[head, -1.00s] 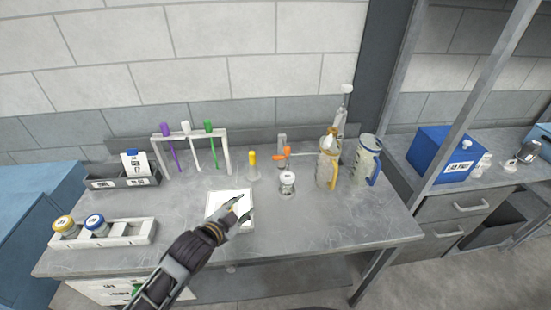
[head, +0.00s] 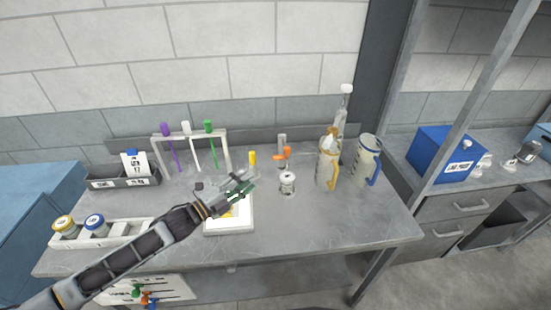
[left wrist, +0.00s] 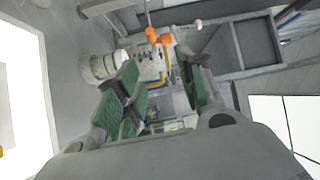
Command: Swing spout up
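The orange parts also show in the left wrist view (left wrist: 157,37). My left gripper (head: 245,186) is above the bench, left of the canister and the jugs, touching neither. Its green-padded fingers are apart and empty in the left wrist view (left wrist: 158,75). My right gripper is not seen.
A white tray (head: 229,230) lies under my left gripper. A rack with purple, white and green-handled tools (head: 190,140) stands behind. Jars with yellow and blue lids (head: 95,224) sit at left. The bench's front right is clear.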

